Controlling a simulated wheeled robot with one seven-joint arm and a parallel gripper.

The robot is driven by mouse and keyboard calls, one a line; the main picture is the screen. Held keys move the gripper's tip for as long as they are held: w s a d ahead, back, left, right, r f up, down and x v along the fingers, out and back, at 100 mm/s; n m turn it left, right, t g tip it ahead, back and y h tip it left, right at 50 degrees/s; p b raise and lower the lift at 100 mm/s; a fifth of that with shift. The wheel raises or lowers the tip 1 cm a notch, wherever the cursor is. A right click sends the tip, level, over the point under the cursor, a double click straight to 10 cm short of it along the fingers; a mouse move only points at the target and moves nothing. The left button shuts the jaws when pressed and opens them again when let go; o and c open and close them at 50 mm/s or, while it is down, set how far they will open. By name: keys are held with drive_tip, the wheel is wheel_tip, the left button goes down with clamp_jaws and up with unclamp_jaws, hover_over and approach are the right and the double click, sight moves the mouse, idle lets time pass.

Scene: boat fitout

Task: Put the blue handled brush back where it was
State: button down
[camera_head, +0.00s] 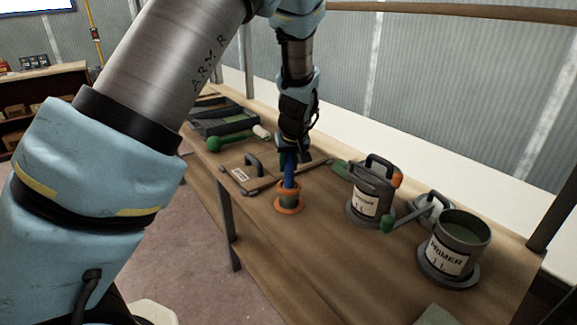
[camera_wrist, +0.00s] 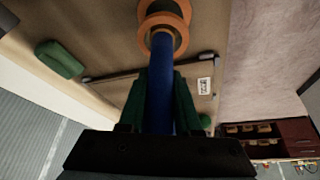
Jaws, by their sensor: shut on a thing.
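The blue handled brush (camera_head: 290,172) stands roughly upright with its handle in my gripper (camera_head: 289,156). In the wrist view the blue handle (camera_wrist: 161,85) lies between the two green fingers (camera_wrist: 160,105), which are shut on it. The brush's lower end meets the opening of a small pot (camera_head: 288,198) with an orange rim and orange base, standing on the bench. The pot also shows in the wrist view (camera_wrist: 178,10). The bristles are hidden, and I cannot tell how deep the brush sits or whether the pot bears it.
The wooden bench (camera_head: 330,255) also holds a lidded can (camera_head: 369,205) and an open primer can (camera_head: 455,258) on the right. A labelled board with a black handle (camera_head: 243,178), a green-ended roller (camera_head: 214,144) and a dark tray (camera_head: 221,120) lie left.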

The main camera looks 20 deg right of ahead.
drive_tip(key=shift+f, duration=0.6)
drive_tip(key=shift+f, duration=0.15)
drive_tip(key=c, duration=0.6)
unclamp_jaws()
drive_tip(key=b+v, duration=0.2)
drive_tip(key=v, duration=1)
drive_tip(key=w+a+f+g, duration=0.1)
drive_tip(key=w+a+f, duration=0.1)
drive_tip(key=a, duration=0.9)
drive_tip(key=s+a+f+g, duration=0.1)
drive_tip(key=s+a, duration=0.3)
drive_tip(key=a, duration=0.8)
drive_tip(key=s+a+f+n+g, duration=0.1)
drive_tip(key=s+a, duration=0.3)
drive_tip(key=a, duration=0.9)
drive_tip(key=shift+s+y, duration=0.4)
drive_tip(key=shift+f, duration=0.1)
